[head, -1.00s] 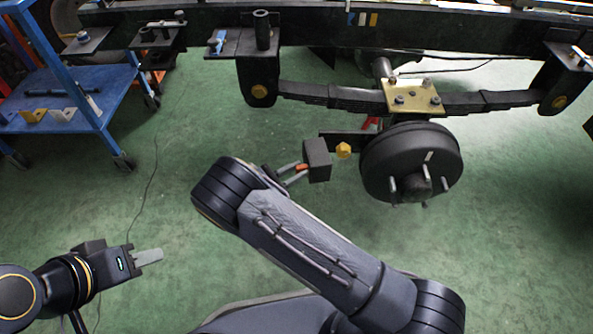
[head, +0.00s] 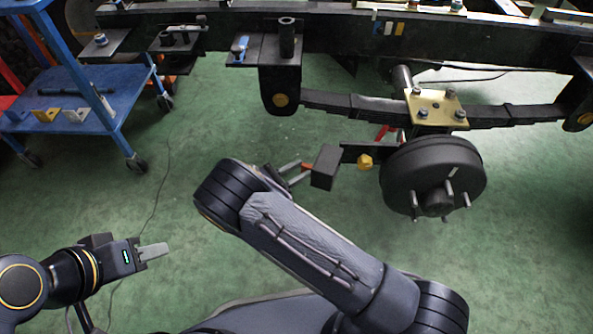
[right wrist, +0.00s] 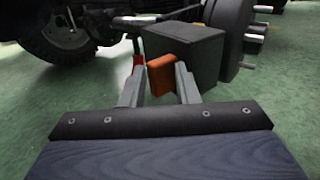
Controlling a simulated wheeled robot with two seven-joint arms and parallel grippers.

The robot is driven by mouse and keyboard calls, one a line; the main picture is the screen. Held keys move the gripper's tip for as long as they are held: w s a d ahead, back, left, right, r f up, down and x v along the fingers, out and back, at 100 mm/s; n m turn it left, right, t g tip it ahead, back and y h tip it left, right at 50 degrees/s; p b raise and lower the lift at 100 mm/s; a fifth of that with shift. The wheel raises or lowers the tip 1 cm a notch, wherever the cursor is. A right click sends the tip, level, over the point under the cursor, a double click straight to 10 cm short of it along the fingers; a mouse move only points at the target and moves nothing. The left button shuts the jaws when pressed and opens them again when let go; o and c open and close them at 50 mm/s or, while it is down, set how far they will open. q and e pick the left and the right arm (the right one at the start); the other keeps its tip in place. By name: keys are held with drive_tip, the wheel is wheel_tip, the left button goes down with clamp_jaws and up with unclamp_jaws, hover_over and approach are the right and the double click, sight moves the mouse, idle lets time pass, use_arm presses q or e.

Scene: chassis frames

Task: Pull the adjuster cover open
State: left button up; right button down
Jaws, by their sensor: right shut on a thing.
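The adjuster cover (head: 325,167) is a dark grey box beside the bracket and yellow hex bolt (head: 365,161), left of the brake drum (head: 433,175). It sits tilted, with a gap between it and the bolt. Its orange tab (head: 306,166) faces left; the right wrist view shows the tab (right wrist: 160,73) between my fingers and the cover (right wrist: 190,55) behind it. My right gripper (head: 297,171) is shut on the tab, partly hidden by my forearm. My left gripper (head: 153,251) is away at lower left, holding nothing visible; its finger gap cannot be made out.
A leaf spring (head: 350,104) and gold plate (head: 436,107) are above the drum, under the black chassis rail (head: 340,37). A blue cart (head: 75,100) stands at upper left. The green floor between cart and cover is clear except for a thin cable.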

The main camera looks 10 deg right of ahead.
drive_tip(key=shift+w+d+h, duration=0.25)
drive_tip(key=shift+d+h, duration=0.05)
drive_tip(key=shift+d, duration=0.6)
drive_tip(key=c, duration=1.4)
unclamp_jaws()
drive_tip(key=shift+s+a+r, duration=0.1)
drive_tip(key=shift+s+a, duration=0.1)
drive_tip(key=shift+a, duration=0.2)
drive_tip(key=p+v, duration=0.2)
drive_tip(key=v, duration=0.6)
drive_tip(key=shift+a, duration=0.3)
